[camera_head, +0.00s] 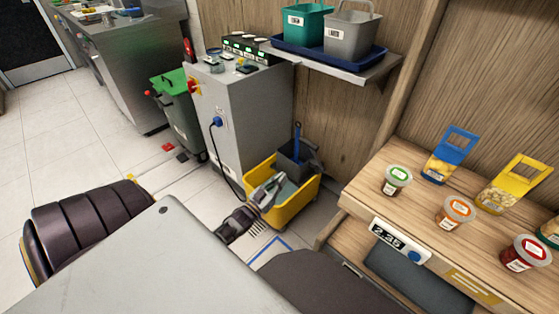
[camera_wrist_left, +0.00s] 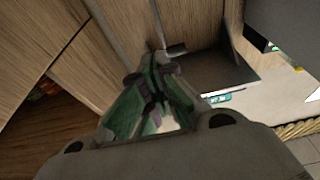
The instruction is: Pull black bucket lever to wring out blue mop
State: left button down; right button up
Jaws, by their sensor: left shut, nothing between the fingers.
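The yellow mop bucket (camera_head: 297,208) stands on the floor against the grey cabinet and wooden wall. A dark grey wringer (camera_head: 291,168) sits at its back. A blue upright handle (camera_head: 297,140) rises from it; the mop head cannot be made out. A dark piece at the wringer's right (camera_head: 316,160) may be the lever. My left gripper (camera_head: 274,186) is over the bucket's left front part, shut and empty; contact with the bucket cannot be told. In the left wrist view its fingers (camera_wrist_left: 153,82) point toward wooden panels and a small dark bar (camera_wrist_left: 176,49). My right gripper is out of view.
The grey cabinet (camera_head: 239,117) with a hanging cable stands left of the bucket. A wooden counter (camera_head: 420,212) with tubs and packets is at the right. A shelf (camera_head: 345,72) with a blue tray is above. Tiled floor (camera_head: 70,140) is open at the left.

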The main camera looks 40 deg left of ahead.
pick_arm(q)
jog(key=p+v, duration=0.1)
jog(key=v, duration=0.8)
jog(key=shift+s, duration=0.4)
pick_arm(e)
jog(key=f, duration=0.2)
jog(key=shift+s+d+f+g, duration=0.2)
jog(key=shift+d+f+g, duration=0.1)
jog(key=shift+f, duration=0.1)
pick_arm(q)
jog(key=shift+f, duration=0.15)
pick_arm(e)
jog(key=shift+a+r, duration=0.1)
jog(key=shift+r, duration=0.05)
pick_arm(q)
jog(key=shift+s, duration=0.1)
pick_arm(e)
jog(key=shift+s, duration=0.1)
